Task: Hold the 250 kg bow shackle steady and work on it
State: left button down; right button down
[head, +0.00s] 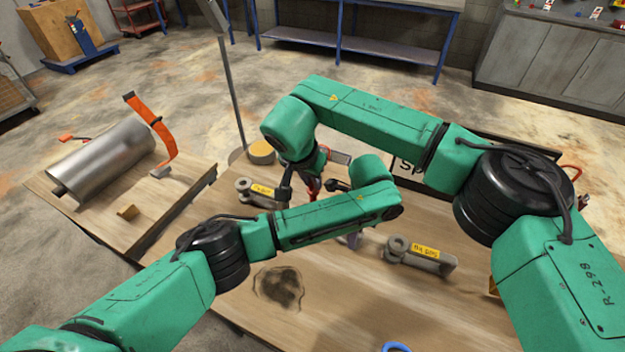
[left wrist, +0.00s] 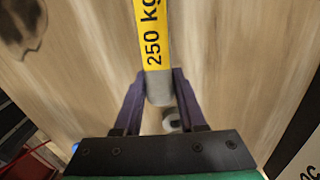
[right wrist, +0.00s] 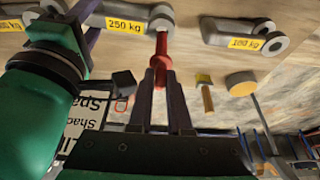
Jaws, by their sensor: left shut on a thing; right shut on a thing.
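The 250 kg bow shackle (right wrist: 152,14) is grey with a yellow label. It also shows in the left wrist view (left wrist: 159,88), where its body lies between the fingers of my left gripper (left wrist: 160,82), shut on it. In the head view my left forearm mostly hides this shackle; a purple finger of the left gripper (head: 352,240) shows below the arm. My right gripper (right wrist: 162,72) is shut on a red rod-like tool (right wrist: 161,48). The tool's far end meets the shackle's rounded end; I cannot tell how far it is engaged. The tool (head: 313,187) is partly hidden in the head view.
Similar labelled shackles lie on the wooden table, one to the left (head: 262,192) and one to the right (head: 418,256). A dark stain (head: 279,288) marks clear tabletop in front. A sign stands behind my arms.

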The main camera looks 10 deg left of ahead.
pick_arm(q)
jog(key=shift+f, duration=0.1)
dwell(1.2)
dwell(0.4)
jog(key=shift+c, duration=2)
grip_release()
